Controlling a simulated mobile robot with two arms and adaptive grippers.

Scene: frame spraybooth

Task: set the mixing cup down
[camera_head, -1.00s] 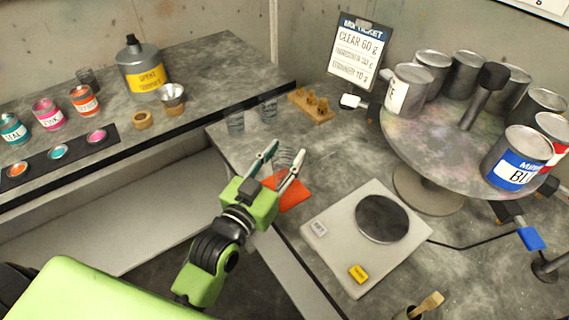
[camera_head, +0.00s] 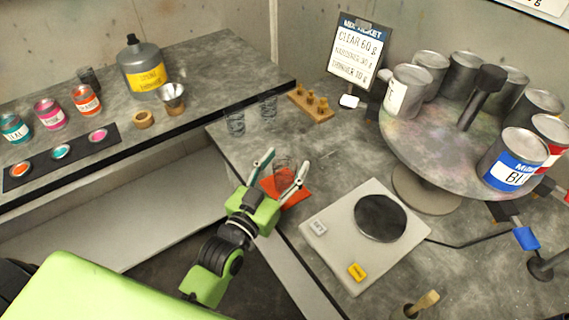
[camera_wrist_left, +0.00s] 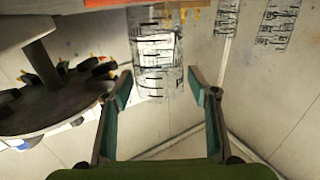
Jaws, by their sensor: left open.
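The mixing cup (camera_head: 283,168) is clear with dark markings. It appears upright at the orange mat (camera_head: 296,198) on the near bench. My left gripper (camera_head: 286,163) is open, one finger on each side of the cup. In the left wrist view the cup (camera_wrist_left: 156,68) shows between and just beyond the open fingertips (camera_wrist_left: 161,88), with a gap on both sides. A strip of the orange mat (camera_wrist_left: 110,3) shows at that view's top edge. The contact under the cup is hard to see. My right gripper is not in view.
A scale (camera_head: 340,226) stands right of the mat. Two other clear cups (camera_head: 236,122) and a wooden block with pegs (camera_head: 311,106) stand behind. A round turntable (camera_head: 425,133) with several paint cans is at the right. Bench room is free between the mat and the turntable.

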